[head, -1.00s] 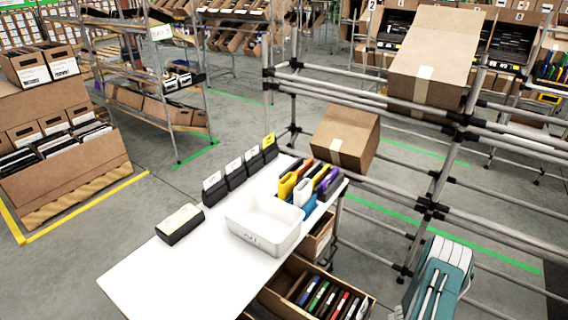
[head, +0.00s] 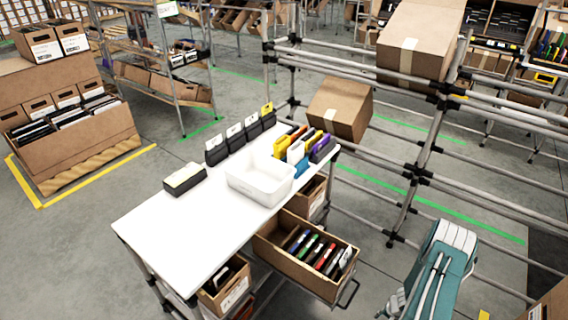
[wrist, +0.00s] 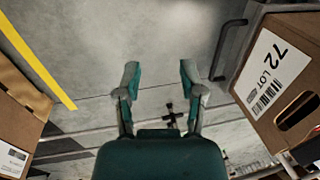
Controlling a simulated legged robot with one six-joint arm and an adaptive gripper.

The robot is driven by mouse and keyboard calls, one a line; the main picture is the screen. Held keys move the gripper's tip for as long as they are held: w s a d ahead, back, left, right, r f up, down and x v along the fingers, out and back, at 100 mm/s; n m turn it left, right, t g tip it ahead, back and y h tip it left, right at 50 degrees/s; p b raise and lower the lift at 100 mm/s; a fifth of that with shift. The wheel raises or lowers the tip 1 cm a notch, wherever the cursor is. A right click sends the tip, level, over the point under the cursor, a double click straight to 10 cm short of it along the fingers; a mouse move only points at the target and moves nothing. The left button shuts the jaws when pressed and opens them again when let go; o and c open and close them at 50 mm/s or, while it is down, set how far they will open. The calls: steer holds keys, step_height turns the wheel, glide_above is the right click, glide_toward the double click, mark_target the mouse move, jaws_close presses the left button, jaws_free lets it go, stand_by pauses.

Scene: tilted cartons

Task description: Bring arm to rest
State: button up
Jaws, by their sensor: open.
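My gripper (wrist: 158,85) shows in the wrist view with its two teal and grey fingers spread apart. It is open and nothing is between the fingers. Behind them is grey floor. In the head view, a teal and white part of my arm (head: 445,265) shows at the lower right, beside the pipe rack. The gripper's fingertips cannot be made out in the head view.
A white table (head: 165,228) holds a white bin (head: 260,180) and black file boxes. An open drawer (head: 305,258) juts out below it. Tilted cartons (head: 340,108) sit on the pipe rack (head: 410,185). A carton labelled 72 LOT (wrist: 280,80) is right of my gripper.

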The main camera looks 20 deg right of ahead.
steer(key=w+a+r+n+t, duration=0.1)
steer(key=w+r, duration=0.5)
steer(key=r, duration=0.3)
steer(key=w+r+n, duration=0.1)
steer(key=w+r, duration=0.5)
steer(key=r, duration=0.3)
steer(key=w+a+r+n, duration=0.1)
steer(key=w+a+r, duration=0.1)
steer(key=a+r, duration=0.35)
steer(key=w+a+r+n+t, duration=0.1)
steer(key=a+r, duration=0.1)
steer(key=r, duration=0.7)
steer(key=w+a+r+n, duration=0.2)
steer(key=a+r, duration=0.2)
steer(key=r, duration=0.3)
steer(key=s+a+r+n, duration=0.1)
steer(key=s+a+r, duration=0.3)
steer(key=a+r, duration=0.35)
steer(key=s+a+r+n, duration=0.2)
steer(key=s+a+r, duration=0.1)
steer(key=a+r, duration=0.5)
steer(key=s+a+r+t, duration=0.1)
steer(key=s+a+r, duration=0.1)
steer(key=s+r, duration=0.2)
steer(key=s+a+r+n+h, duration=0.1)
steer(key=s+a+r, duration=0.2)
steer(key=s, duration=0.8)
steer(key=shift+s+a+r+n+t, duration=0.2)
steer(key=shift+a+r+n+t, duration=0.1)
steer(key=shift+r+t, duration=0.1)
